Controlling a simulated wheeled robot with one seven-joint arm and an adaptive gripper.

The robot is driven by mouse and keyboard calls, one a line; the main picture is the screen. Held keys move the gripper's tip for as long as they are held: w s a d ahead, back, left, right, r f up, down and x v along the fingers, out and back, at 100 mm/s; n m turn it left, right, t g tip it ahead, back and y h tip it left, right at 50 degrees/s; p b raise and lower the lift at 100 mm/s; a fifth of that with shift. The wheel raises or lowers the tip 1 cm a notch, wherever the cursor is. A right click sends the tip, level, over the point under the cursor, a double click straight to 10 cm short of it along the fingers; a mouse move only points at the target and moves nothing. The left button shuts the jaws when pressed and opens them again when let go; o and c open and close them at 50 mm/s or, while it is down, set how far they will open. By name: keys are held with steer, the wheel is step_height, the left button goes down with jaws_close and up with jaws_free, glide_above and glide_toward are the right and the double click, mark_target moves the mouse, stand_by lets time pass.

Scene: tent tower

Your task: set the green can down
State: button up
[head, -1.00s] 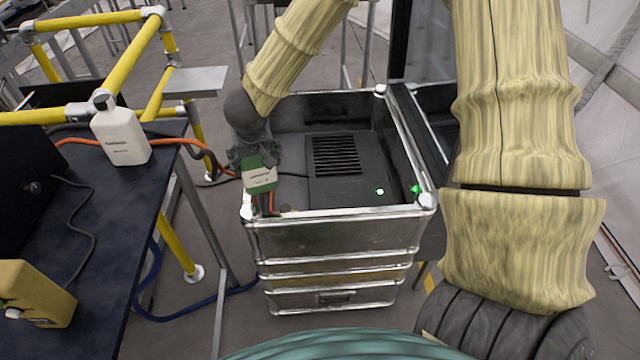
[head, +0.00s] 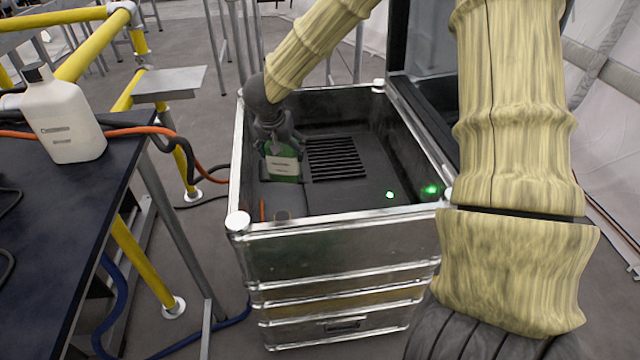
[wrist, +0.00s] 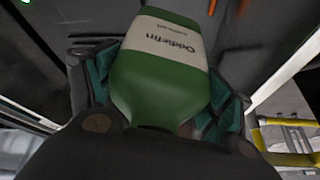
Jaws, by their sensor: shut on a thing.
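The green can (head: 282,168) has a pale label and is in my gripper (head: 278,146). In the head view it is low inside the open metal crate (head: 340,243), near the left wall, beside the slatted grille. The green can also fills the middle of the wrist view (wrist: 160,80), with the fingers of my gripper (wrist: 160,112) on both sides of it. I cannot tell whether the can's base touches the surface below.
A dark unit with a slatted grille (head: 338,160) and green lights lies inside the crate. A dark table (head: 100,215) stands to the left, with a white bottle (head: 65,120) and cables. Yellow rails (head: 100,45) stand behind it.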

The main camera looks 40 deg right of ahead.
mark_target(286, 166)
steer(key=shift+w+d+f+m+b, duration=0.15)
steer(key=shift+w+d+f+b, duration=0.15)
steer(key=shift+d+f, duration=0.2)
steer(key=shift+w+d+f+m+b, duration=0.15)
steer(key=shift+w+d+f+b, duration=0.05)
steer(key=shift+d+f+b, duration=0.2)
steer(key=shift+d+f, duration=0.1)
steer(key=shift+f, duration=0.05)
steer(key=f+b, duration=0.1)
steer(key=f, duration=0.1)
steer(key=f+b, duration=0.1)
steer(key=f, duration=0.2)
steer(key=shift+w+a+f, duration=0.15)
steer(key=shift+a+f, duration=0.05)
steer(key=shift+f, duration=0.1)
step_height(286, 166, down, 4)
steer(key=shift+r+b, duration=0.1)
steer(key=shift+b, duration=0.6)
steer(key=o, duration=1.4)
steer(key=shift+f, duration=0.2)
steer(key=shift+o, duration=0.2)
